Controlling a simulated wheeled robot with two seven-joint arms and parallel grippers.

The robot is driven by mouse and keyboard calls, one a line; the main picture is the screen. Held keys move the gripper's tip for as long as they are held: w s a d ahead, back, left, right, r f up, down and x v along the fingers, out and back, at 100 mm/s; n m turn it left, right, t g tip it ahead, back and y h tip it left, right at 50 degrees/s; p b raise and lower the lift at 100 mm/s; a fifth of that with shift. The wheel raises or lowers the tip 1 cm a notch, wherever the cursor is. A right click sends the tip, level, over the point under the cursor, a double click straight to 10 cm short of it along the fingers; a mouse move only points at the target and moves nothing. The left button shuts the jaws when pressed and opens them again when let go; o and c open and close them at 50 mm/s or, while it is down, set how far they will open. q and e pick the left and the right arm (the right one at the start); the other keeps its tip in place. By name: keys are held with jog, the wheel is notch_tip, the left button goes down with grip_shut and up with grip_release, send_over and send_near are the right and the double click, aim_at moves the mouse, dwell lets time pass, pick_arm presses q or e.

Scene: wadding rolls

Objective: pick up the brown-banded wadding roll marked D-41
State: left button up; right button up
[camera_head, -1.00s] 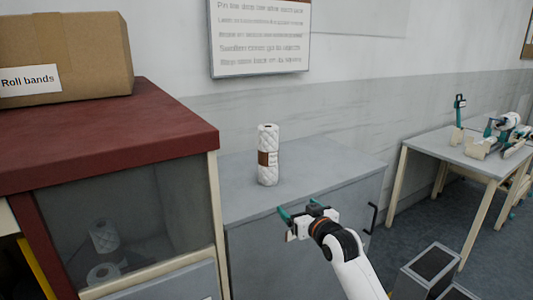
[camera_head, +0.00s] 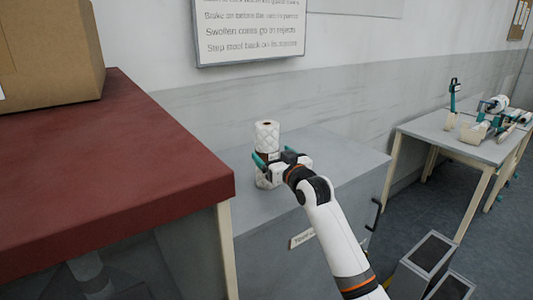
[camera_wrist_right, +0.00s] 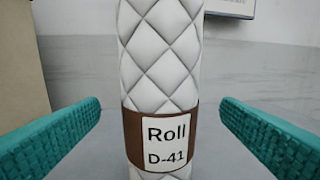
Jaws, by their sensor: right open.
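The white quilted wadding roll (camera_head: 267,136) stands upright on the grey cabinet top. In the right wrist view the roll (camera_wrist_right: 160,60) has a brown band and a label reading "Roll D-41". My right gripper (camera_head: 267,169) is at the roll in the head view, covering part of its lower half. In the wrist view the green fingers of the right gripper (camera_wrist_right: 160,135) are open, one on each side of the roll, with gaps between them and it. My left gripper is not in view.
The grey cabinet top (camera_head: 340,165) is otherwise clear. A dark red counter (camera_head: 120,170) with a cardboard box (camera_head: 50,50) stands on the left, higher than the cabinet. A wall sign (camera_head: 250,30) hangs behind. A table (camera_head: 450,140) with teal and white equipment stands right.

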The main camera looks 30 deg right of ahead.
jog(key=shift+w+f, duration=0.1)
jog(key=shift+w, duration=0.6)
jog(key=w+p, duration=0.1)
jog(key=w, duration=0.3)
jog(key=shift+w+f, duration=0.15)
jog(key=shift+w, duration=0.35)
jog(key=shift+s, duration=0.1)
jog(key=shift+c, duration=1)
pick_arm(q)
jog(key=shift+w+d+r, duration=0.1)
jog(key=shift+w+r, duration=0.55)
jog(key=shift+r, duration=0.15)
pick_arm(e)
jog(key=c, duration=0.9)
